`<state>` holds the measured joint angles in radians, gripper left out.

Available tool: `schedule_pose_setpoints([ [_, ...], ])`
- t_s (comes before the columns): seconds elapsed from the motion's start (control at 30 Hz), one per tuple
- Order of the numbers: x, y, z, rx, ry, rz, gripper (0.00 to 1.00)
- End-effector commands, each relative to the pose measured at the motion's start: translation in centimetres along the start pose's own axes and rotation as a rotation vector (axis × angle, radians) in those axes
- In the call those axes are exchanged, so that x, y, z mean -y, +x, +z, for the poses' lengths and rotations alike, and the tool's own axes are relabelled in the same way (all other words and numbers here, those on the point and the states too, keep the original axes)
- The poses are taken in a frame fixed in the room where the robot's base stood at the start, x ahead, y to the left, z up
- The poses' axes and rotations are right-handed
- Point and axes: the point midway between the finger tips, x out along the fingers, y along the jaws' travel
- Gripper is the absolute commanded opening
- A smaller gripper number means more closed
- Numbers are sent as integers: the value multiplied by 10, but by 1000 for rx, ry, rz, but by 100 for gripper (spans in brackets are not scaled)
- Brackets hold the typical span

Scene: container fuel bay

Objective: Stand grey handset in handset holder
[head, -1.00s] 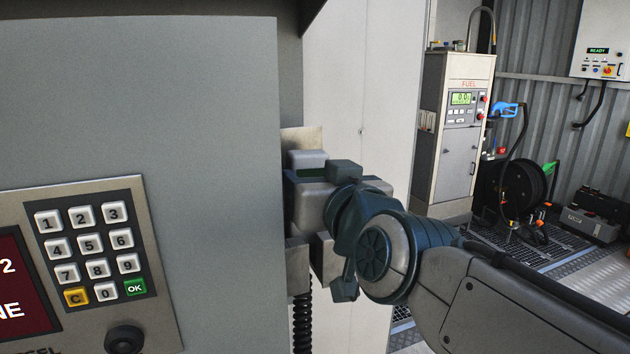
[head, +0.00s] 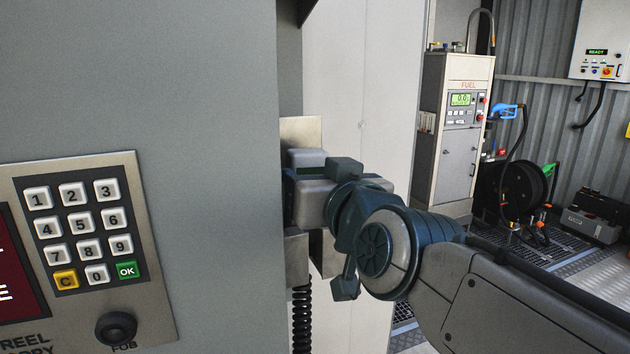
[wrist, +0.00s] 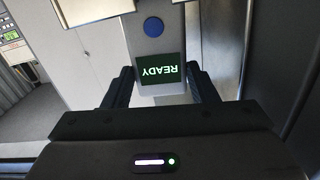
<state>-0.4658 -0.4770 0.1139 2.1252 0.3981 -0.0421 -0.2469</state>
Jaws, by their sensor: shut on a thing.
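The grey handset (head: 308,158) is in my gripper (head: 316,190), in front of the steel plate of the handset holder (head: 300,132) on the cabinet's side. In the wrist view the handset (wrist: 151,45) shows a blue button and a green screen that reads READY upside down. My gripper's fingers (wrist: 162,88) sit on both sides of it there. The holder's lower steel part (head: 297,260) is just below the gripped part, with a black coiled cord (head: 302,318) beneath it. My gripper hides much of the handset, so I cannot tell whether its lower end is inside the holder.
The grey cabinet (head: 180,80) with a keypad (head: 88,232) fills the left, close to my gripper. A pale panel (head: 360,90) stands behind. A fuel dispenser (head: 456,130), a hose reel (head: 522,190) and a wall box (head: 600,50) are farther back right.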

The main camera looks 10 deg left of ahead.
Motion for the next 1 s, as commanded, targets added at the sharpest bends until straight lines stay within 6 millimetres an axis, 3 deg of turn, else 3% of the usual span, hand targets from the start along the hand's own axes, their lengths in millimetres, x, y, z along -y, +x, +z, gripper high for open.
schedule_pose_setpoints([
  [0.33, 0, 0, 1, -3, -1, 0, 0],
  [0.37, 0, 0, 1, -3, -1, 0, 61],
  [0.43, 0, 0, 1, -2, -1, 0, 78],
  [0.77, 0, 0, 0, 0, -1, 0, 78],
  [1.0, 2, -1, -30, -5, -2, 3, 78],
])
